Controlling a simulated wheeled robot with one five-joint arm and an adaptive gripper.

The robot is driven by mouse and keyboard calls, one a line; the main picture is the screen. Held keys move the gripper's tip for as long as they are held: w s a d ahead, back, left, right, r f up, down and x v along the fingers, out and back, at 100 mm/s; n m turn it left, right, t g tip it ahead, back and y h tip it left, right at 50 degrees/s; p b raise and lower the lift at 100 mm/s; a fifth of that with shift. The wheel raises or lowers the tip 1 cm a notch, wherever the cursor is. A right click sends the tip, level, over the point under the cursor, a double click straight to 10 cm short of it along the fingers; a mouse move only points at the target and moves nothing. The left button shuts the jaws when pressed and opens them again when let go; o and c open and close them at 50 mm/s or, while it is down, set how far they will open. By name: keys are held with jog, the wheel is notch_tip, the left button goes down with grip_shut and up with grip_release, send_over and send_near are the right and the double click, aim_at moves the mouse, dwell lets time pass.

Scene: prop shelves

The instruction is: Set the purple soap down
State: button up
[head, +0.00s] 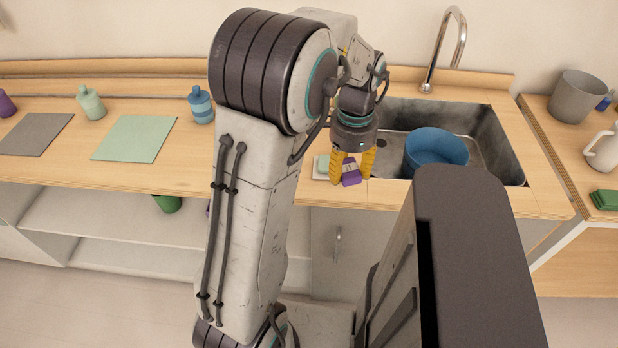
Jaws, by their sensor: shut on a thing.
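The purple soap (351,172) is a small purple block with a pale label. It is between the yellow fingers of my gripper (353,170), which is shut on it. My gripper points down over the counter, just left of the sink. A pale flat dish or pad (321,168) lies on the counter right beside the soap, partly hidden by a finger. I cannot tell whether the soap touches the counter or hangs just above it.
The sink (495,140) holds a blue tub (437,148), with a tall faucet (444,50) behind. Left are a green mat (135,138), a grey mat (36,134) and bottles (91,103), (201,105). A grey bin (578,97) and white jug (604,150) stand right.

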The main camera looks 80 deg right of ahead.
send_over(308, 183)
notch_tip(308, 183, down, 6)
jog(key=shift+f+p, duration=0.1)
jog(key=shift+p, duration=0.3)
jog(key=shift+f, duration=1.8)
jog(key=shift+f, duration=0.1)
jog(key=o, duration=1.2)
